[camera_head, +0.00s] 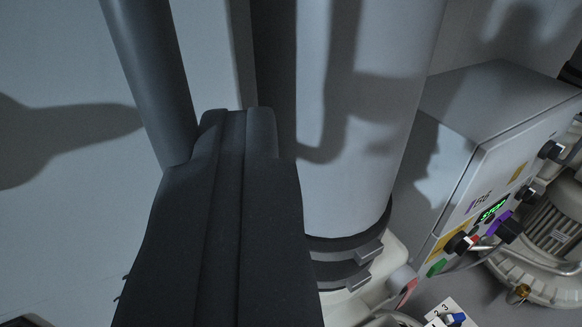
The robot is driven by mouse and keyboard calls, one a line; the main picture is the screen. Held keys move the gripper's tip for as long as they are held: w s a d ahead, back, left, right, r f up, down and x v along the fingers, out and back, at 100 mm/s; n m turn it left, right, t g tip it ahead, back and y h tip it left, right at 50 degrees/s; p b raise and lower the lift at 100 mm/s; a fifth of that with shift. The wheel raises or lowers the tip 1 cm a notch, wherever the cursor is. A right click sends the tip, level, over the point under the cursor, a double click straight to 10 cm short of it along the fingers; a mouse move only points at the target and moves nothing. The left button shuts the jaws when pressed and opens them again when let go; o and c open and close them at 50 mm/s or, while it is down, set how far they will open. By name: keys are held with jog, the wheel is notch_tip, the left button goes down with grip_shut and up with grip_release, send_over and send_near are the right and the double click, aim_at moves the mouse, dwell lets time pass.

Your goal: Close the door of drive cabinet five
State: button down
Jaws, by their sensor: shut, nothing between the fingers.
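My gripper (237,122) fills the lower middle of the view as a dark block, seen from behind. Its fingers are together, with nothing seen between them. A grey box-shaped cabinet (490,105) stands at the right.
A large pale vertical tube (365,110) with dark bands at its foot stands between my gripper and the cabinet. A dark grey pipe (150,75) runs down at the upper left. A ribbed motor (552,235) is at the far right. A pale flat surface (60,235) fills the left.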

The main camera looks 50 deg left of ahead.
jog(key=shift+s+a+f+n+g, duration=0.2)
jog(key=shift+s+a+n+g, duration=0.1)
jog(key=shift+s+a, duration=0.5)
jog(key=w+d+f+b+v, duration=0.1)
jog(key=w+d+b+v, duration=0.15)
jog(key=v, duration=2.15)
jog(key=b+x, duration=0.2)
jog(key=x, duration=1.2)
jog(key=shift+w, duration=0.3)
jog(key=shift+a+r, duration=0.1)
jog(key=shift+a, duration=0.05)
